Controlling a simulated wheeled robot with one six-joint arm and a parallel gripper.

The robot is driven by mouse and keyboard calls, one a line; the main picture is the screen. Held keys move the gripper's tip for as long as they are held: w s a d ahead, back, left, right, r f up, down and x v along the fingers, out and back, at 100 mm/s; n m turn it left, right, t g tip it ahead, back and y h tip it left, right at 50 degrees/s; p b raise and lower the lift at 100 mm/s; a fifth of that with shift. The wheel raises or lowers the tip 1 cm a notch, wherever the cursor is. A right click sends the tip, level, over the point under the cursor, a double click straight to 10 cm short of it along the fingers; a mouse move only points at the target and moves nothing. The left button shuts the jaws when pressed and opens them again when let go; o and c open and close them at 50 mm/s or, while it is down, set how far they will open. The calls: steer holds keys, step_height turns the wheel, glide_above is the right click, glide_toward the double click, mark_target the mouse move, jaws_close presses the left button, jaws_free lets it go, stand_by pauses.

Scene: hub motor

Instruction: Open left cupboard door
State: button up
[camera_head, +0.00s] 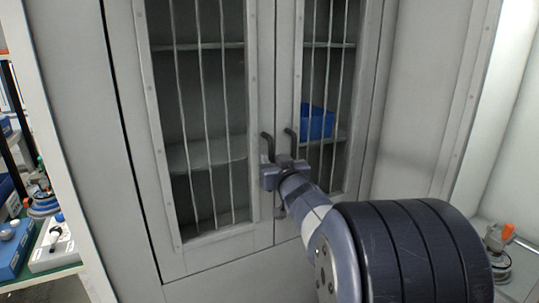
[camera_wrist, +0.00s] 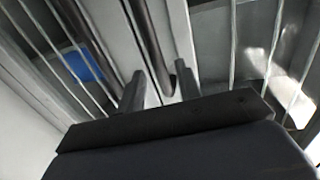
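The left cupboard door (camera_head: 260,100) is a grey frame with vertical bars and looks shut, beside the right door (camera_head: 287,60). Its dark handle (camera_head: 267,146) is near the middle seam, close to the right door's handle (camera_head: 290,140). My gripper (camera_head: 284,160) is in front of the seam, at the lower part of the two handles. In the wrist view my gripper (camera_wrist: 160,74) is open, its two fingers apart. A dark handle bar (camera_wrist: 148,40) runs between the fingers; I cannot tell whether they touch it.
A blue bin (camera_head: 316,122) stands on a shelf behind the right door's bars. At the left is a shelf with a blue box (camera_head: 12,250) and other items. At the right a small device with an orange part (camera_head: 498,240) stands on a light surface.

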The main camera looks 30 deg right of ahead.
mark_target(271, 157)
steer(key=shift+w+d, duration=0.15)
steer(key=shift+w, duration=0.7)
steer(key=shift+w+d, duration=0.1)
steer(key=shift+w, duration=0.75)
jaws_close()
